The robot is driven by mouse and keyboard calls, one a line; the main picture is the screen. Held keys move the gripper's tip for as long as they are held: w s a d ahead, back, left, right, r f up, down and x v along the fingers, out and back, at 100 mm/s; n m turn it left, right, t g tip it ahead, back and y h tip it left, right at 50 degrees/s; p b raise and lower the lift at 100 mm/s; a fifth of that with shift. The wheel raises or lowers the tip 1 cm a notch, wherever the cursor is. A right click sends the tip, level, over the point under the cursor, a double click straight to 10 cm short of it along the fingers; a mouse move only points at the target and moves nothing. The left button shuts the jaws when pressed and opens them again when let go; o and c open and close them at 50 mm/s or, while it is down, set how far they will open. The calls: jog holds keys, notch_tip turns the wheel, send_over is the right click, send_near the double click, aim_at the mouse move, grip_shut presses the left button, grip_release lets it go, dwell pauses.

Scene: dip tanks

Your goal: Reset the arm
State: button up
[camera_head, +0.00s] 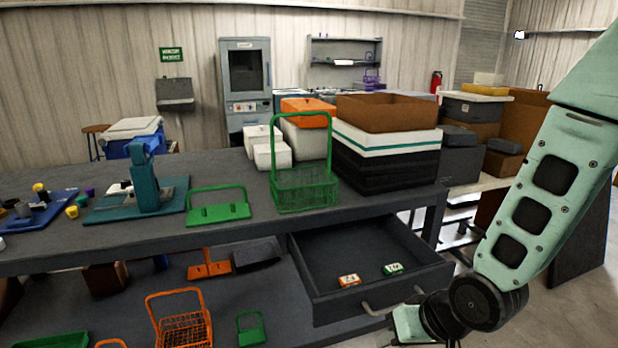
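My arm (545,185) comes in from the right edge in pale green and bends down at a dark joint.
On the workbench (330,224) stand a green wire basket (304,190), a green handled tray (219,212), a teal press (146,178) and stacked boxes (385,160). An orange basket (183,330) stands on the lower shelf. Boxes on a pale table stand behind my arm.

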jog(key=s+a+r+n+g+h, duration=0.1)
jog(key=s+r+n+g+h, duration=0.2)
jog(key=s+r, duration=1)
jog(key=s+n+g+p, duration=0.1)
jog(key=s+n, duration=0.2)
jog(key=shift+s+r, duration=0.3)
jog(key=shift+s, duration=0.1)
